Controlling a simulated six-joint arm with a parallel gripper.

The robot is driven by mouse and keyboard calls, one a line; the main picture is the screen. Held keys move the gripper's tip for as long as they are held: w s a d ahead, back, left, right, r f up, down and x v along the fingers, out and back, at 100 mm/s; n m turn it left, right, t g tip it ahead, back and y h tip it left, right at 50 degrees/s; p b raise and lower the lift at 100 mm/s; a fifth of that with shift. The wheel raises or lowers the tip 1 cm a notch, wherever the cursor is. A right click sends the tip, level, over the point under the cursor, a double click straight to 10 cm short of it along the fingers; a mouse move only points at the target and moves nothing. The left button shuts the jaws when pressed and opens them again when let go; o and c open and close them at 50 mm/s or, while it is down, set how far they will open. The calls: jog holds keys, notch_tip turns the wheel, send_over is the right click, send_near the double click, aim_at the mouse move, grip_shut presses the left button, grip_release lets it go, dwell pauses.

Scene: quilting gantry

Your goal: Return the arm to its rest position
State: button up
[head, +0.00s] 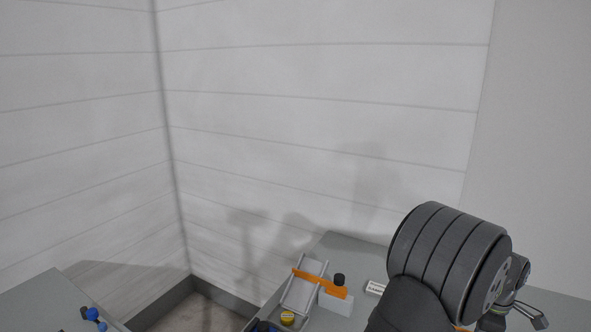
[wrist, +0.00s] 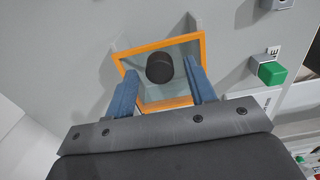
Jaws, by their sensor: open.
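My arm, with a large dark ridged joint, fills the lower right of the head view. My gripper (wrist: 160,65) shows in the wrist view with its two blue fingers spread apart. An orange square frame (wrist: 159,44) with a grey interior lies beyond the fingers, and a black round knob or cylinder (wrist: 158,67) shows inside it, between the fingertips in the picture. Nothing is seen gripped. I cannot tell how far the fingertips are from the frame. In the head view the fingers are not clearly made out.
A green button block (wrist: 271,73) is right of the fingers. In the head view, a grey worktop holds an orange bar (head: 308,280), a black knob (head: 339,279) and a small label (head: 376,288). Blue round objects (head: 93,314) lie at lower left. Pale panelled walls stand behind.

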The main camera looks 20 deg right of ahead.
jog(key=shift+r, duration=0.1)
notch_tip(320, 180, up, 17)
notch_tip(320, 180, down, 17)
jog(key=shift+f, duration=0.1)
jog(key=w+a, duration=0.7)
notch_tip(320, 180, up, 18)
notch_tip(320, 180, down, 7)
jog(key=w+a, duration=0.2)
jog(key=shift+w+a, duration=0.2)
jog(key=shift+a, duration=0.2)
dwell(0.4)
